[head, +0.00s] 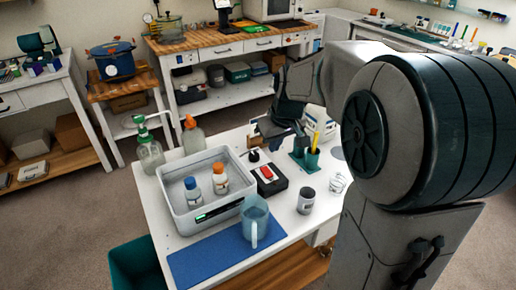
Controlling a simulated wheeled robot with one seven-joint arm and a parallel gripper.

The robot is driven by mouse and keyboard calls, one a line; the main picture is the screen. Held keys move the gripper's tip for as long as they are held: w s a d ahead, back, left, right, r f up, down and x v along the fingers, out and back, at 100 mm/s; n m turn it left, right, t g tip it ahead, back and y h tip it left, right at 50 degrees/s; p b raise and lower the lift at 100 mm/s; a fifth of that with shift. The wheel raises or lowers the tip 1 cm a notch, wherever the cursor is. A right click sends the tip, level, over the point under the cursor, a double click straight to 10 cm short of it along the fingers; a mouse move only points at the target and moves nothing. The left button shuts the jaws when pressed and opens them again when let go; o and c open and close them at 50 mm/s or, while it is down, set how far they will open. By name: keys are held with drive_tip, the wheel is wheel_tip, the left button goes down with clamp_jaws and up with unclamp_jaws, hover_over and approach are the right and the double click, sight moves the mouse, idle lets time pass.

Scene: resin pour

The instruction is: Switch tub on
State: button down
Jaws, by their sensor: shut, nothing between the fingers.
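The tub (178,218) is a grey, open rectangular bath on the white table. A small green-lit display (214,213) is on its front wall. Two small bottles, one with a blue cap (190,183) and one with an orange cap (219,168), stand in it. A black switch box with a red rocker (267,172) sits on the table just right of the tub. I cannot tell the rocker's position. My gripper (262,134) is shut and empty, behind and above the switch box, apart from it. My arm hides part of the table's right side.
A blue-grey jug (256,222) stands on a blue mat (205,260) in front of the tub. A grey jar (306,201), a green holder with yellow tools (305,158) and a wire coil (338,184) are to the right. A pump bottle (150,152) stands behind left.

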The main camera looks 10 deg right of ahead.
sight(264, 168)
drive_tip(key=shift+n, duration=0.3)
drive_tip(key=w, duration=0.1)
drive_tip(key=w+d, duration=0.1)
drive_tip(key=w, duration=0.1)
drive_tip(key=w+f, duration=0.1)
drive_tip(key=shift+w+d, duration=0.15)
drive_tip(key=shift+w, duration=0.1)
drive_tip(key=x, duration=1.4)
drive_tip(key=shift+s+p, duration=0.2)
drive_tip(key=shift+p, duration=0.15)
